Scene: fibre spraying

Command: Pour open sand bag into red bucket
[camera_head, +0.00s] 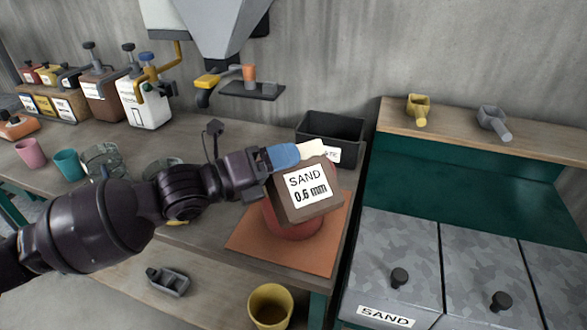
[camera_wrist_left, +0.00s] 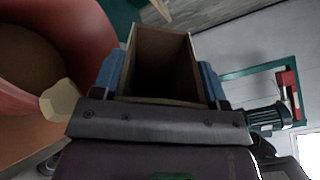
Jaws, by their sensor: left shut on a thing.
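The sand bag (camera_head: 305,190) is a brown, box-shaped bag with a white "SAND 0.6 mm" label. My left gripper (camera_head: 284,160) is shut on it with blue fingers and holds it tilted above the red bucket (camera_head: 291,228). The bag hides much of the bucket. In the left wrist view, the bag (camera_wrist_left: 163,50) sits between the blue fingers, with a dark hollow inside. The red bucket (camera_wrist_left: 95,32) is close on the left there, its inside brown. I cannot tell whether sand is flowing. My right gripper is not in view.
The bucket stands on an orange mat (camera_head: 248,245) near the table's front edge. A black bin (camera_head: 330,126) is behind it. A yellow bucket (camera_head: 270,306) is below. Pink (camera_head: 31,153) and teal (camera_head: 68,164) cups stand left. Scoops (camera_head: 418,108) lie on the right shelf.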

